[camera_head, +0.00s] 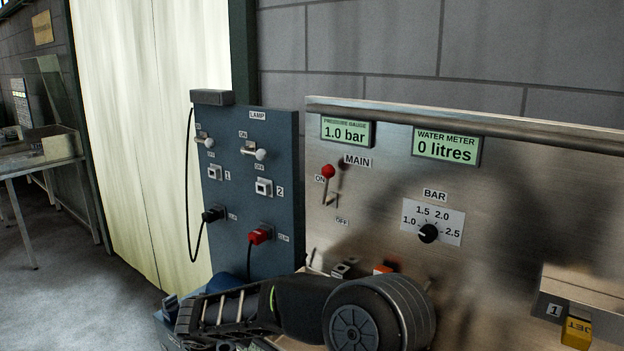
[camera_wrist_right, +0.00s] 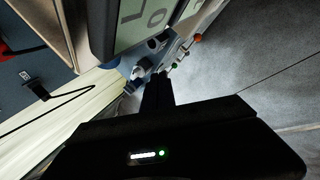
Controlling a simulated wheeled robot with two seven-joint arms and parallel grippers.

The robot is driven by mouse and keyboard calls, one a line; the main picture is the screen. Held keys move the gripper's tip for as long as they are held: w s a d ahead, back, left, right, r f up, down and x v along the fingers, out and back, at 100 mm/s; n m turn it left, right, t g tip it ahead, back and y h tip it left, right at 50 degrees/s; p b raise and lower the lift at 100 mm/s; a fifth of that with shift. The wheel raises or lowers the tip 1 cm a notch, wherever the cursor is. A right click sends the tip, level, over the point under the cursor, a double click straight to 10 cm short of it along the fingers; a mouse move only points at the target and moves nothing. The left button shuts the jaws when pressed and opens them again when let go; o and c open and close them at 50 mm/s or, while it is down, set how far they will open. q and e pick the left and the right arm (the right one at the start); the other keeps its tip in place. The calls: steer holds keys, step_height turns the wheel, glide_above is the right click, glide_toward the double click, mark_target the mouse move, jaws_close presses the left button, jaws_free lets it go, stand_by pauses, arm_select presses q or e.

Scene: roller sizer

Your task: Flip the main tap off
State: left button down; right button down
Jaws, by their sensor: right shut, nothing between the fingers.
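The main tap is a lever with a red ball knob (camera_head: 328,172) on the steel panel (camera_head: 380,215), below the pressure gauge. Its knob is up beside the ON label, with the OFF label lower down. My right gripper (camera_wrist_right: 157,88) shows in the right wrist view as dark fingers, shut and empty. In the head view a dark arm of mine crosses the bottom of the panel, below and apart from the lever. My left gripper is not in view.
The pressure gauge (camera_head: 346,132) reads 1.0 bar and the water meter (camera_head: 447,147) reads 0 litres. A black dial (camera_head: 428,233) sits right of the lever. The blue lamp panel (camera_head: 230,180) with switches and plugs stands to the left. A yellow block (camera_head: 576,331) is at lower right.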

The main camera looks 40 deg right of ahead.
steer(key=w+d+r+t+h, duration=0.1)
steer(key=w+d+r+h, duration=0.1)
steer(key=d+r, duration=0.35)
steer(key=w+d+r+t+h, duration=0.1)
steer(key=d+r+h, duration=0.15)
steer(key=r, duration=0.55)
steer(key=m+g+h, duration=0.1)
steer(key=m+h, duration=0.1)
steer(key=h, duration=0.6)
glide_toward(326, 186)
steer(key=w+a, duration=0.3)
steer(key=w, duration=0.2)
steer(key=shift+r, duration=0.35)
steer(key=shift+w+d, duration=0.1)
steer(key=shift+d, duration=0.05)
steer(key=d+p, duration=0.2)
steer(key=d, duration=0.1)
steer(key=d+p, duration=0.2)
steer(key=d, duration=0.1)
steer(key=w+d+p, duration=0.1)
steer(key=d, duration=0.2)
steer(key=shift+d+r+p, duration=0.1)
steer(key=shift+r+p, duration=0.15)
steer(key=shift+p, duration=0.15)
steer(key=shift+w, duration=0.1)
